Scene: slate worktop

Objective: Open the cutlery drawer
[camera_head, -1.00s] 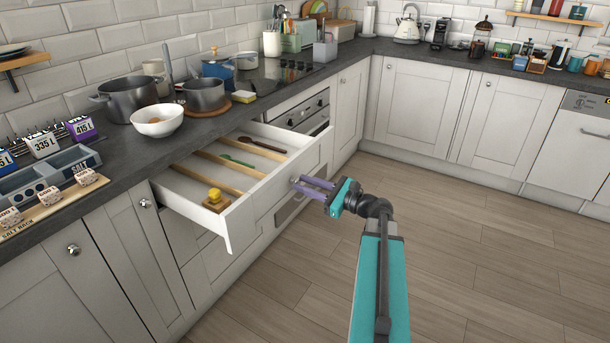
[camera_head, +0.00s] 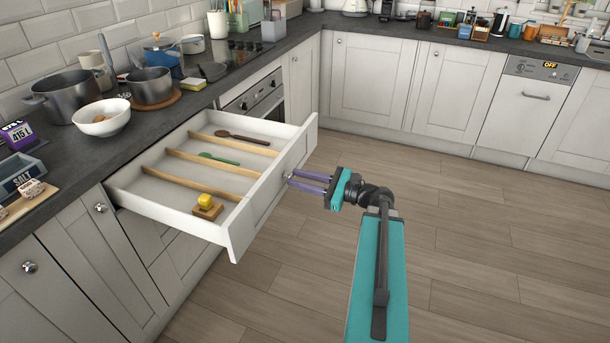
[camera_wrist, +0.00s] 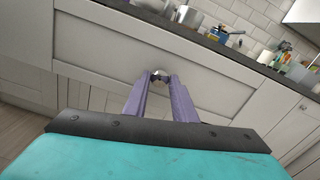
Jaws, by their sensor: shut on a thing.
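The white cutlery drawer (camera_head: 236,243) stands well out from the cabinet below the worktop. Inside it, wooden dividers (camera_head: 212,176) separate compartments holding a dark wooden spoon (camera_head: 243,138), a green utensil (camera_head: 218,159) and a small wooden block with a yellow top (camera_head: 207,203). My gripper (camera_head: 291,179) is at the middle of the drawer front, its purple fingers shut on the round metal knob. In the wrist view the knob (camera_wrist: 158,76) shows between the fingertips of my gripper (camera_wrist: 160,80), against the drawer front (camera_wrist: 215,87).
On the worktop by the drawer stand a white bowl (camera_head: 102,117), grey pots (camera_head: 151,85) and a salt rack (camera_head: 22,180). An oven (camera_head: 257,98) sits beyond the drawer. The wooden floor (camera_head: 450,240) in front is clear.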

